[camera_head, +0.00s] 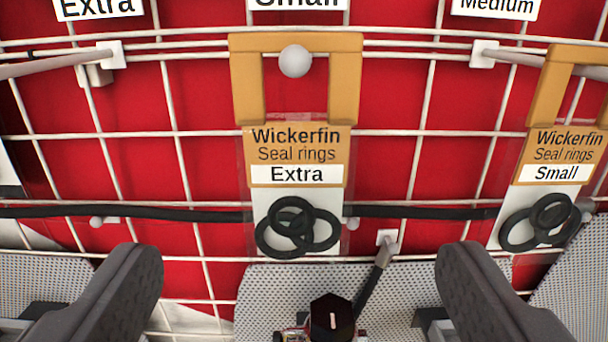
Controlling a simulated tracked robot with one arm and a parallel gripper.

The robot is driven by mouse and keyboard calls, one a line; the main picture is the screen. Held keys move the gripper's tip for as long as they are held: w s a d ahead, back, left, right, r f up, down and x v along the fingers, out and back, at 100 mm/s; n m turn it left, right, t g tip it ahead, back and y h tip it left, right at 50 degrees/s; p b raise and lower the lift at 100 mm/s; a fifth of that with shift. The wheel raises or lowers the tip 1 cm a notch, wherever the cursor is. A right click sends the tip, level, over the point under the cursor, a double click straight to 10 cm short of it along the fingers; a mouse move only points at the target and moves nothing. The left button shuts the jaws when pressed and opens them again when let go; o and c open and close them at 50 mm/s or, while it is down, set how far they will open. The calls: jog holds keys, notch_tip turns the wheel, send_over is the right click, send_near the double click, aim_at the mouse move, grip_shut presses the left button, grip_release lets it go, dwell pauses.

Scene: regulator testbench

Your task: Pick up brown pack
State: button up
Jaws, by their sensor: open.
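A brown pack (298,140) labelled "Wickerfin Seal rings Extra" hangs at the centre from a peg with a round white tip. Black rings show in its clear lower part. A second brown pack (568,145) labelled "Wickerfin Seal rings Small" hangs at the right edge, partly cut off. My gripper (302,275) is open and empty. Its two dark grey fingers show at the lower left and lower right, on either side of the central pack's lower end and apart from it.
A white wire grid (420,130) stands before a red panel (390,175). A black cable (130,211) runs across behind the packs. A dark hexagonal knob (331,318) stands at the bottom centre, between the fingers.

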jog(key=w+p, duration=0.1)
jog(key=w, duration=0.5)
jog(key=shift+w, duration=0.35)
jog(key=shift+w+a+r+p, duration=0.1)
jog(key=shift+w+p, duration=0.2)
jog(key=shift+w, duration=0.85)
jog(key=shift+w+r+p, duration=0.1)
jog(key=shift+w+p, duration=0.15)
jog(key=shift+w, duration=0.9)
jog(key=shift+f, duration=0.1)
jog(key=shift+f, duration=0.3)
jog(key=c, duration=1.4)
jog(key=shift+w+r, duration=0.2)
jog(key=shift+r, duration=0.55)
jog(key=shift+c, duration=0.2)
jog(key=b, duration=0.3)
send_near(295, 183)
jog(key=shift+s+r, duration=0.3)
jog(key=shift+s, duration=0.5)
jog(key=shift+s+r, duration=0.35)
jog(key=shift+s, duration=0.5)
jog(key=shift+s+r, duration=0.3)
jog(key=shift+s, duration=0.5)
